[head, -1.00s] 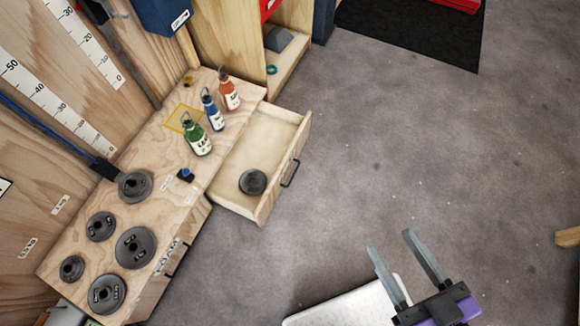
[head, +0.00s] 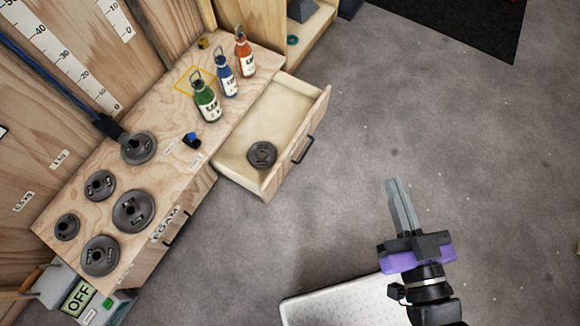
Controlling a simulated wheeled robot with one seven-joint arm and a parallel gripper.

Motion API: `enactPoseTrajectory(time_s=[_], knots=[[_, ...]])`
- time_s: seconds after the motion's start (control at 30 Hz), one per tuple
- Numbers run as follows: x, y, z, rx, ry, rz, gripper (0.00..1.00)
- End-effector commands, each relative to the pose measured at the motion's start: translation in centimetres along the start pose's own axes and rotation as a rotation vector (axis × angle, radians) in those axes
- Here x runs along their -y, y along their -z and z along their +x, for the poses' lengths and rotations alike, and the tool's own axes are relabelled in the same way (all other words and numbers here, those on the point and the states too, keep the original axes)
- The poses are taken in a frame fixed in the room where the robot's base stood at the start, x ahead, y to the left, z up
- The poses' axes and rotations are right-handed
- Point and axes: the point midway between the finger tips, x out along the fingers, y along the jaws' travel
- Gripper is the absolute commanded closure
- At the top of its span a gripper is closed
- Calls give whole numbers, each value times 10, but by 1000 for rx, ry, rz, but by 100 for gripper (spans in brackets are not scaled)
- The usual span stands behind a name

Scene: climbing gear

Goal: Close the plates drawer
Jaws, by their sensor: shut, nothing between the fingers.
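The open drawer (head: 234,177) juts out from the right part of the wooden bench (head: 75,196). Its black handle (head: 303,150) is on the front panel. A dark round plate (head: 262,155) lies inside it, near the front. A second drawer front with a black handle (head: 176,229), labelled FOAM, sits flush at the left. The label by the open drawer is too small to read. My gripper (head: 398,184) is shut and empty, over the floor to the right of the open drawer and apart from it.
Several dark plates, including one at the bench's near end (head: 100,255), lie on the bench top. Green (head: 206,103), blue (head: 225,77) and orange (head: 245,56) bottles stand behind the drawer. A box marked OFF (head: 80,297) is at lower left. The grey floor (head: 430,120) right of the drawer is clear.

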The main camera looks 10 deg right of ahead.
Motion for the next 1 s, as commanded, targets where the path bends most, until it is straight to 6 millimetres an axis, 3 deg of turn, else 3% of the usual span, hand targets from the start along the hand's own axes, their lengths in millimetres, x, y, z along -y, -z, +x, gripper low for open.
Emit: enactPoseTrajectory(time_s=[0.03, 0.2, 0.5, 0.7, 0.87, 1.0], knots=[[-6, -36, 22, -5, -17, 27, 100], [-22, -115, 88, 45, -58, 147, 100], [-42, -252, 211, 229, -71, 415, 100], [-41, -328, 285, 422, -28, 621, 100], [-24, -375, 318, 636, 40, 792, 100], [8, -402, 306, 847, 102, 910, 100]])
